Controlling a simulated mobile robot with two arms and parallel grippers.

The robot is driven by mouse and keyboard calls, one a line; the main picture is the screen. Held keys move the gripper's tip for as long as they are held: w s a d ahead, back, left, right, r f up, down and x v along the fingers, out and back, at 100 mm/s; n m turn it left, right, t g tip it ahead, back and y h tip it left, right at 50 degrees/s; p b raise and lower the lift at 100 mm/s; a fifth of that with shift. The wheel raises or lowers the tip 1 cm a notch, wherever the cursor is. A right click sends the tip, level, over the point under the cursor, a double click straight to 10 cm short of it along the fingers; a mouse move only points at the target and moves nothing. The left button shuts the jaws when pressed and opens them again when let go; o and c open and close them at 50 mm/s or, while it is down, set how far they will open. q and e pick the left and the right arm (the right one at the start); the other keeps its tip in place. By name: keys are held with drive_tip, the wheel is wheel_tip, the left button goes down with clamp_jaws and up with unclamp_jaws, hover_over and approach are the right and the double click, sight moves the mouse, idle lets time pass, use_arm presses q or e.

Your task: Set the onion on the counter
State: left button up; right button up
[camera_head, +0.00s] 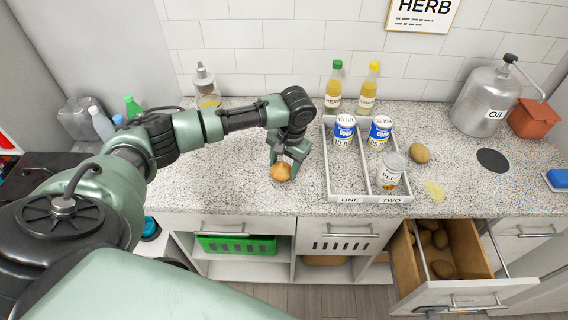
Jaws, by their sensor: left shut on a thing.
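The onion (281,173) is round and golden brown. It is between the fingers of my left gripper (283,162), which is shut on it. The onion is at or just over the speckled counter (240,185), left of the tray; I cannot tell whether it touches the surface. The fingers cover its upper part. My right gripper is not in view.
A white two-part tray (346,183) holds several cans. A potato (419,153) and a yellow piece (434,190) lie right of it. Bottles (335,85) and an oil canister (484,102) stand behind. A drawer with potatoes (440,255) is open below. Counter left of the onion is clear.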

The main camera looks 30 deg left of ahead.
sight(289, 168)
use_arm(q)
drive_tip(key=shift+f, duration=0.2)
drive_tip(key=o, duration=1.5)
drive_tip(key=shift+f, duration=0.1)
drive_tip(key=shift+c, duration=0.2)
wheel_tip(289, 168, up, 12)
drive_tip(key=d+b, duration=0.2)
